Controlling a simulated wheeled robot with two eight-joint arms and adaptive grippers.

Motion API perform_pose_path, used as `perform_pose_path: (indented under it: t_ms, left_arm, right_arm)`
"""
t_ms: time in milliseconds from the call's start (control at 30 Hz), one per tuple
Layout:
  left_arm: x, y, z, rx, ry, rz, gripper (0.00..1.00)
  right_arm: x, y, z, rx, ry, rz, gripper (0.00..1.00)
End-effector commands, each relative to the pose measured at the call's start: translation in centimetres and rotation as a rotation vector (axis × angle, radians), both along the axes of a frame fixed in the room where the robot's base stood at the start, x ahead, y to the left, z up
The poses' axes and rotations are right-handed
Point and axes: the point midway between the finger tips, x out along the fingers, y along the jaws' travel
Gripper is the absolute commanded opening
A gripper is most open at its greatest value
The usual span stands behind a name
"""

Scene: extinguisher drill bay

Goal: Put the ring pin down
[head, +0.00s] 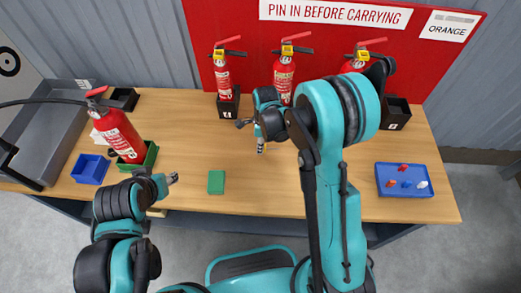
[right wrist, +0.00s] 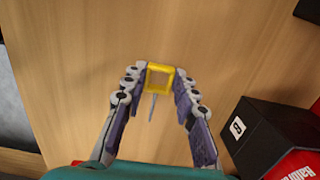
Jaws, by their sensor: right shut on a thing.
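The ring pin (right wrist: 159,78) has a square yellow ring and a thin grey pin. In the right wrist view it sits between the fingertips of my right gripper (right wrist: 159,82), which is shut on it above bare wood. In the head view my right gripper (head: 260,148) points down over the middle of the table; the pin is too small to make out there. My left gripper (head: 172,179) is low over the front left of the table, and its finger opening is unclear.
Red extinguishers stand in black holders at the back. Another red extinguisher (head: 119,135) stands in a green tray (head: 150,158) beside a blue bin (head: 90,168). A green block (head: 216,182) lies near the front. A blue tray (head: 405,192) at right holds small coloured pieces. Wood between is clear.

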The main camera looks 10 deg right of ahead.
Motion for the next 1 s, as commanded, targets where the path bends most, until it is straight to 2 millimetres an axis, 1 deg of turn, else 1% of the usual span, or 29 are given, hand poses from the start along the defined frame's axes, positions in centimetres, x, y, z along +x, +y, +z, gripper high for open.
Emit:
perform_pose_path:
  t_ms: [33,100,200,433,567,600,667,1000]
  left_arm:
    - [0.0,0.0,-0.7,0.0,0.0,0.0,0.4]
    - [0.0,0.0,-1.2,0.0,0.0,0.0,0.4]
    - [0.0,0.0,-1.7,0.0,0.0,0.0,0.4]
    - [0.0,0.0,-1.5,0.0,0.0,0.0,0.4]
    - [0.0,0.0,-1.9,0.0,0.0,0.0,0.4]
    - [0.0,0.0,-1.9,0.0,0.0,0.0,0.4]
    - [0.0,0.0,-1.8,0.0,0.0,0.0,0.4]
    - [0.0,0.0,-1.6,0.0,0.0,0.0,0.4]
  right_arm:
    - [0.0,0.0,-1.1,0.0,0.0,0.0,0.0]
    - [0.0,0.0,-2.3,0.0,0.0,0.0,0.0]
    - [0.0,0.0,-3.3,0.0,0.0,0.0,0.0]
    - [0.0,0.0,-3.1,0.0,0.0,0.0,0.0]
    - [0.0,0.0,-3.6,0.0,0.0,0.0,0.0]
    - [0.0,0.0,-3.5,0.0,0.0,0.0,0.33]
    - [0.0,0.0,-3.5,0.0,0.0,0.0,0.49]
    - [0.0,0.0,-3.3,0.0,0.0,0.0,0.49]
